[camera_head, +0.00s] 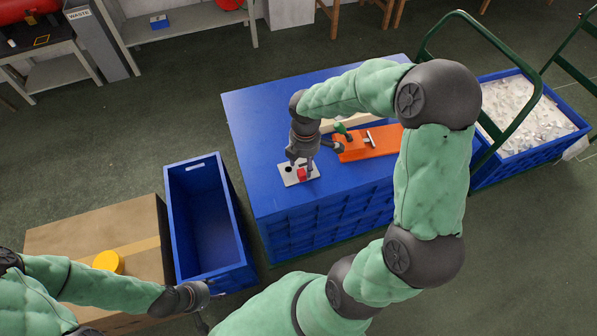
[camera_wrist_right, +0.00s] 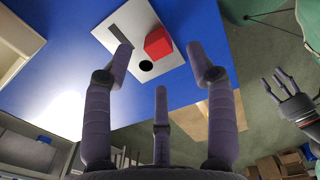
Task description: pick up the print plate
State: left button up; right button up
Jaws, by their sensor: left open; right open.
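The print plate (camera_head: 288,179) is a flat light-grey plate lying on the blue table top near its front left edge. A red block (camera_head: 302,174) stands on it. In the right wrist view the plate (camera_wrist_right: 165,74) shows a dark slot and a round black hole, with the red block (camera_wrist_right: 158,42) beside the hole. My right gripper (camera_head: 302,166) is open over the plate; its fingers (camera_wrist_right: 160,62) are spread around the red block's side in the wrist view, and contact cannot be told. My left gripper (camera_head: 205,303) is open and empty, low at the left near the blue bin.
An orange device (camera_head: 368,143) with a green knob sits on the blue table (camera_head: 262,110), right of the plate. An empty blue bin (camera_head: 207,225) and a cardboard box (camera_head: 95,232) stand left of the table. A crate of white pieces (camera_head: 525,108) stands right.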

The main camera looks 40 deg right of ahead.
aim_at(302, 172)
jog(key=shift+f, duration=0.95)
jog(key=f+b, duration=0.2)
jog(key=f, duration=0.1)
jog(key=f+b, duration=0.1)
jog(key=f, duration=0.1)
jog(key=shift+w+a, duration=0.15)
jog(key=shift+w, duration=0.2)
grip_shut()
